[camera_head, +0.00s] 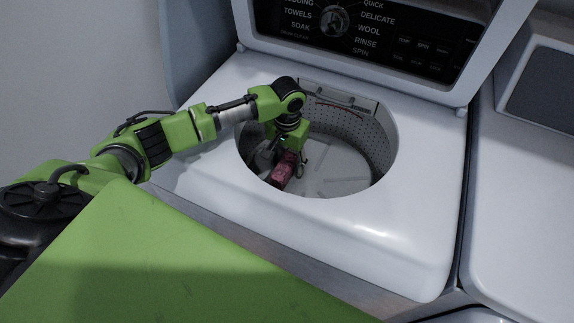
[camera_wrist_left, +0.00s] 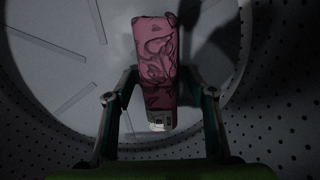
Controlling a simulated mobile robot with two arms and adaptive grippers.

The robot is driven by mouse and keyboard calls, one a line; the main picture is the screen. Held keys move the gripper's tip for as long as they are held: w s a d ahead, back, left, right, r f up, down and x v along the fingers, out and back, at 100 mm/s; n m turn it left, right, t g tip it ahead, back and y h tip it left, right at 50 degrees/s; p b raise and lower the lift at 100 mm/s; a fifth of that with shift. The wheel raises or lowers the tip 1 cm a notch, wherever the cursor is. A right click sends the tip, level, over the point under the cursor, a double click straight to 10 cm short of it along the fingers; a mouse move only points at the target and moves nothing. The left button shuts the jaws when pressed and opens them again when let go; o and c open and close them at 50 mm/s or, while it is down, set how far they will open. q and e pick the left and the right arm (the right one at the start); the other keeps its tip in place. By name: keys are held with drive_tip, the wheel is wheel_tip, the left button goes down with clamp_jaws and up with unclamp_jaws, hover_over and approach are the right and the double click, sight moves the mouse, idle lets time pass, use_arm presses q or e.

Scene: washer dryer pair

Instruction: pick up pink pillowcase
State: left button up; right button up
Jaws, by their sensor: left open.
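The pink pillowcase (camera_head: 283,170) is a folded pink bundle with a darker pattern, low inside the washer drum (camera_head: 352,131). My left gripper (camera_head: 287,160) reaches down through the round opening and is right at the pillowcase. In the left wrist view the pillowcase (camera_wrist_left: 156,65) stands out between the two open fingers (camera_wrist_left: 158,100), its near end with a small pale tag between them. I cannot tell whether the fingers touch it. The drum floor (camera_wrist_left: 60,62) shows behind it. My right gripper is in neither view.
The white washer top (camera_head: 390,225) surrounds the opening, with its control panel (camera_head: 372,38) behind. The perforated drum wall (camera_wrist_left: 275,125) is close around the gripper. A second white appliance (camera_head: 525,190) stands at the right. The rest of the drum floor looks clear.

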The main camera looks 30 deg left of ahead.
use_arm(q)
drive_tip(key=shift+f, duration=0.75)
drive_tip(key=c, duration=1.3)
drive_tip(key=shift+o, duration=0.2)
drive_tip(key=shift+r, duration=0.1)
